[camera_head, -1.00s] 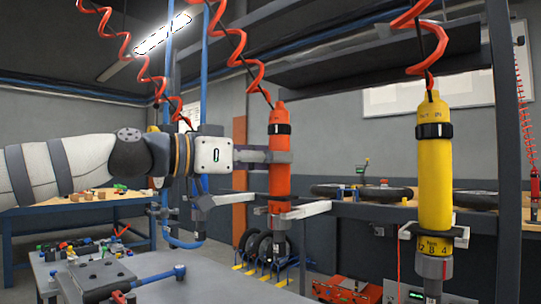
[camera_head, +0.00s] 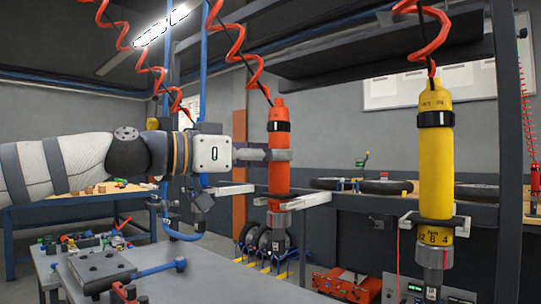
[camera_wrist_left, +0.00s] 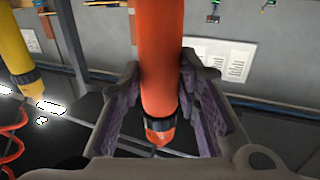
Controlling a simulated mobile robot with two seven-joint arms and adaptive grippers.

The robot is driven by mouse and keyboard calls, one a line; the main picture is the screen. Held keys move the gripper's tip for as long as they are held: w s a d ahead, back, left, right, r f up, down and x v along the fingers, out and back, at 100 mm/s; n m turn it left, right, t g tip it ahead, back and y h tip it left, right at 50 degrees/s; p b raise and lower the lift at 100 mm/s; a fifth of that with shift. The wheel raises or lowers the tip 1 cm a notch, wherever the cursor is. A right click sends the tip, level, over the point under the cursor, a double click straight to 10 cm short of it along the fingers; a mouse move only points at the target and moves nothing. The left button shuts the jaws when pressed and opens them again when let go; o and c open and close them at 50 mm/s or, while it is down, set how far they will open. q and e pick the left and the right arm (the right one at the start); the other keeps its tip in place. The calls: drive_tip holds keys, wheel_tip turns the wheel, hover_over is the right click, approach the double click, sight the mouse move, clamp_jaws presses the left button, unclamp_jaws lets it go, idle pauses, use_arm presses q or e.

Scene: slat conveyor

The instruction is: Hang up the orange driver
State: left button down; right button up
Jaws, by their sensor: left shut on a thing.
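The orange driver (camera_head: 279,176) hangs upright under a red coiled hose in the head view, black ring near its top and grey nose below. My left gripper (camera_head: 280,155) is shut on its upper body. The left wrist view also shows the orange driver (camera_wrist_left: 162,60) between the two fingers (camera_wrist_left: 160,105). White holder prongs show beside the driver, one at the left (camera_head: 232,189) and one at the right (camera_head: 308,200), near the grey collar. Whether the driver rests in the holder cannot be told. My right gripper is not in view.
A yellow driver (camera_head: 436,165) hangs in a similar holder (camera_head: 462,221) to the right; it also shows in the left wrist view (camera_wrist_left: 14,50). A grey table (camera_head: 205,277) with a clamp block stands below. A blue post rises behind my left gripper. Red coiled hoses hang overhead.

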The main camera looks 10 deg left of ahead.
use_arm(q)
drive_tip(key=shift+f, duration=0.2)
idle(0.7)
drive_tip(key=c, duration=1.1)
unclamp_jaws()
drive_tip(key=shift+f, duration=0.2)
drive_tip(key=v, duration=1.2)
drive_tip(key=shift+r, duration=0.1)
